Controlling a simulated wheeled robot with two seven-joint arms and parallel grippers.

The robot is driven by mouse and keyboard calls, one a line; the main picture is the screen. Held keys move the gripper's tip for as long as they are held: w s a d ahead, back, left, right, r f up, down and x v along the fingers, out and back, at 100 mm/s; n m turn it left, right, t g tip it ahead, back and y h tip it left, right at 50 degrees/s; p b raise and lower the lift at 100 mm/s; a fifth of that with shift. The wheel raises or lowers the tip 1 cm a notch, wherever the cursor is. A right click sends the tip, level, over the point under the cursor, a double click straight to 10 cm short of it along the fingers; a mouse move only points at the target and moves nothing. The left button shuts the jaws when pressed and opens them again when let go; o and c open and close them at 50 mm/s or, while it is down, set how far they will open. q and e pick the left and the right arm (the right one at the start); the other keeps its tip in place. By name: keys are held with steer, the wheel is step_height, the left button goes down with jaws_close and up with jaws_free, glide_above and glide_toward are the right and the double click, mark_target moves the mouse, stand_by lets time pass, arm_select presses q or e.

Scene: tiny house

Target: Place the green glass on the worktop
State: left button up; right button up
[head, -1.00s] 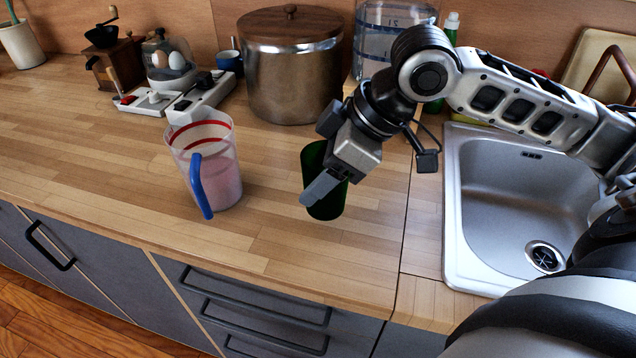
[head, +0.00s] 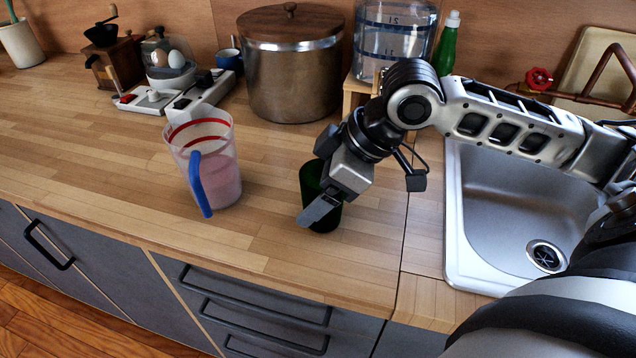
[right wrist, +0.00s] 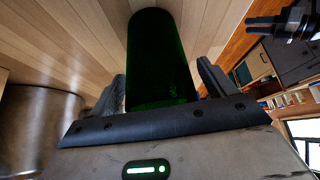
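The dark green glass (head: 311,180) is upright on, or just above, the wooden worktop (head: 270,245), near its front edge; I cannot tell if its base touches. My right gripper (head: 322,208) is shut on the glass from the side. In the right wrist view the glass (right wrist: 162,60) stands between the two fingers, one along each side, with no clear gap. In the head view the gripper hides part of the glass.
A measuring jug (head: 222,165) with a blue handle and pink contents stands left of the glass. A metal pot (head: 290,85) with a wooden lid is behind. The sink (head: 500,215) lies to the right. The worktop in front of the jug is clear.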

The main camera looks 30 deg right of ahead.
steer(key=shift+r, duration=0.25)
steer(key=b+v, duration=0.1)
steer(key=v, duration=1.1)
stand_by(0.4)
